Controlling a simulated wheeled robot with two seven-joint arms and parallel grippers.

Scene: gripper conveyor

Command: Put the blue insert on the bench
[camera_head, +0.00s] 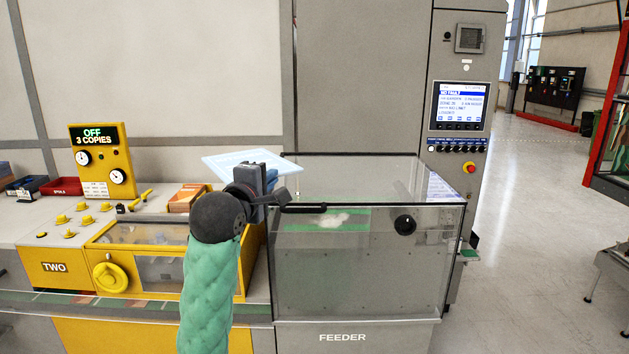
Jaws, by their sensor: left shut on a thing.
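My left gripper (270,180) is shut on a flat, pale blue sheet, the blue insert (238,163). It holds the insert roughly level, above the gap between the yellow machine and the glass feeder box. My left arm, in a green sleeve, comes up from the bottom of the view. A pale worktop (22,222) runs along the left; I cannot tell whether it is the bench. My right gripper is not in view.
The clear feeder box (350,270), lettered FEEDER, stands right of my left gripper. The yellow machine (150,262) with a handwheel and a yellow gauge panel (100,160) are at left. Red and dark bins (62,186) sit at far left. Open floor (530,230) lies at right.

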